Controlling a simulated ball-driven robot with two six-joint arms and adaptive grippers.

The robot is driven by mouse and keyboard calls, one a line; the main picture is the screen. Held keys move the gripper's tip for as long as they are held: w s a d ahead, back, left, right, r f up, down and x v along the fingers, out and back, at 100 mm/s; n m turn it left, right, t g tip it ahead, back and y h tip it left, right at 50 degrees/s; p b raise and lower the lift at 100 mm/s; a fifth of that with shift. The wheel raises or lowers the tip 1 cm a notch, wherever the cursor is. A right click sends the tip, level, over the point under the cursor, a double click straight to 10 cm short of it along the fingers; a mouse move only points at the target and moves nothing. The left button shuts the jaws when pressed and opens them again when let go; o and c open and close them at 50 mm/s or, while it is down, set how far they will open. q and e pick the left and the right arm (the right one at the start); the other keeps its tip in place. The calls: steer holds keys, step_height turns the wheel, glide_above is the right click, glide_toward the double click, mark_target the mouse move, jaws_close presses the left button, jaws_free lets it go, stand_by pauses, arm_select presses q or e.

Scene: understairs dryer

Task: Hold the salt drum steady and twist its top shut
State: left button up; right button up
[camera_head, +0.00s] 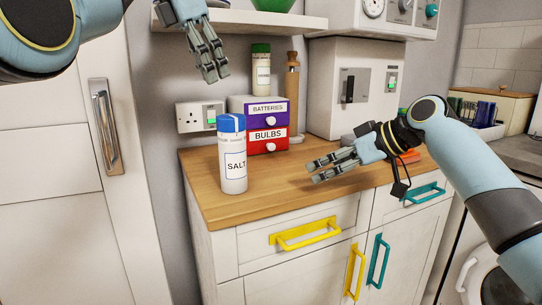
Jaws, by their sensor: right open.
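The salt drum (233,160) is a white cylinder with a blue top and a SALT label. It stands upright near the left end of the wooden counter. The top sits on the drum; I cannot tell how tightly it is closed. My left gripper (217,76) hangs above the drum, slightly to its left, fingers pointing down. It is empty and apart from the drum, and its finger gap is unclear. My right gripper (315,172) is open and empty, low over the counter to the right of the drum, fingers pointing left towards it.
A shelf (250,20) overhangs the back. The counter (275,185) is clear between drum and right gripper.

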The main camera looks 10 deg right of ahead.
mark_target(233, 164)
steer(key=s+a+r, duration=0.1)
steer(key=a, duration=0.3)
steer(key=s+a+r+n+y, duration=0.1)
steer(key=a, duration=0.3)
steer(key=s+a+r+t+y, duration=0.1)
steer(key=a+r, duration=0.1)
steer(key=a, duration=0.3)
steer(key=shift+a+n, duration=0.1)
steer(key=shift+n, duration=0.3)
steer(key=shift+w+a+f+y, duration=0.1)
steer(key=shift+w+a+y, duration=0.05)
steer(key=shift+a+y, duration=0.2)
steer(key=x, duration=1)
steer(key=shift+d+f, duration=0.1)
steer(key=shift+c, duration=0.3)
